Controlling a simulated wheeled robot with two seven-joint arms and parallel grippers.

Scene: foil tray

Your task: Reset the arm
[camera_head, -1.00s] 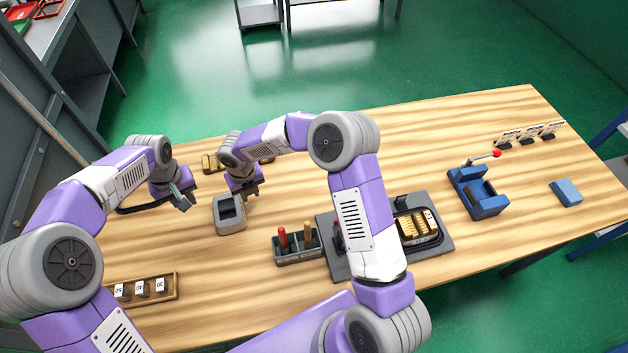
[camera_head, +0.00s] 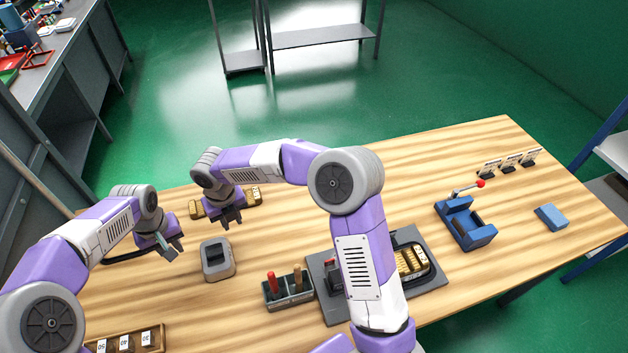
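My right gripper (camera_head: 231,219) is raised over the left part of the table, pointing down. Its dark fingers stand apart with nothing seen between them. My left gripper (camera_head: 174,248) is to the left of it, near the table's left side. Its fingers show too small and edge-on to tell their opening. A grey block with a dark recess (camera_head: 230,270) stands on the table just in front of the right gripper, apart from it. A gold tray-like piece (camera_head: 198,212) lies behind the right gripper, partly hidden by it.
A holder with red and brown handles (camera_head: 289,297) stands at centre, beside a dark fixture (camera_head: 330,307) with a gold piece (camera_head: 410,262), partly behind my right arm. A blue clamp-like device (camera_head: 468,232), blue block (camera_head: 551,217) and wooden tray (camera_head: 155,340) are also there. The table's right front is clear.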

